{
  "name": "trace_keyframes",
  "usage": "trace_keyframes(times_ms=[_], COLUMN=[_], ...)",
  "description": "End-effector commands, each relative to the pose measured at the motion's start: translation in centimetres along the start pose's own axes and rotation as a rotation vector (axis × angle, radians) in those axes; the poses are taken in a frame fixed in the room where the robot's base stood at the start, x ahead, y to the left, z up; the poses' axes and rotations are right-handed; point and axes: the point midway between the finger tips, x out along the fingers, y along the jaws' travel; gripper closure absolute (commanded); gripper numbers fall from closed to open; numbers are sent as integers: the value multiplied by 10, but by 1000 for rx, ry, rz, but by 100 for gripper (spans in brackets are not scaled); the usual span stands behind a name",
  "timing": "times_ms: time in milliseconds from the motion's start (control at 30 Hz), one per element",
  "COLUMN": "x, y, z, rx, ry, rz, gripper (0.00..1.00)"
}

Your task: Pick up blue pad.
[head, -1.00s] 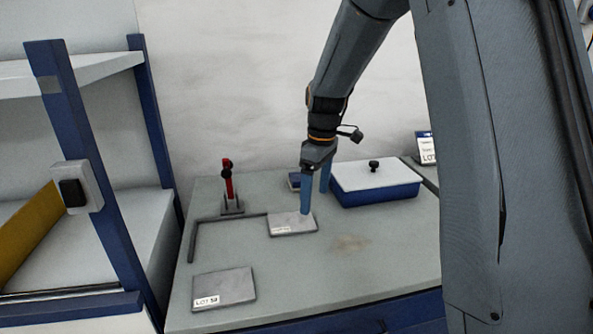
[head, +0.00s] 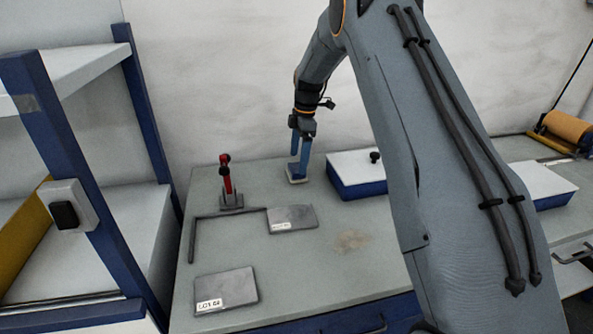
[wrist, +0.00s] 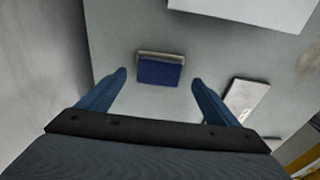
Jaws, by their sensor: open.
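The blue pad (wrist: 160,73) is a small block with a dark blue face and a pale grey strip along one edge. It lies on the grey bench top (head: 350,215) and, in the wrist view, shows between and slightly beyond my two blue fingertips. In the head view the pad (head: 296,180) is at the back of the bench, directly below my gripper (head: 299,163), which partly covers it. My gripper points down, open and empty. I cannot tell the exact height of the fingertips above the pad.
A blue box with a white lid and black knob (head: 357,174) stands close to the right. A red-handled clamp (head: 229,190) stands to the left. Two grey plates, one nearer (head: 226,289) and one behind (head: 293,219), lie in front, beside a dark angle strip (head: 192,238).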

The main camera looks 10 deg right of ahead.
Motion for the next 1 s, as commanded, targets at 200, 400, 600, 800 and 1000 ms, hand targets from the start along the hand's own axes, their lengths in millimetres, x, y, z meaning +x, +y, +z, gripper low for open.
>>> trace_keyframes(times_ms=[200,400,600,800,1000], x=[25,30,30,30,29], y=[2,2,2,2,2], z=[-2,-1,-1,-1,-1], rx=[-1,-1,-1,-1,-1], ry=[0,0,0,0,0], rz=[-1,1,1,1,2], gripper=[16,16,31,61,61])
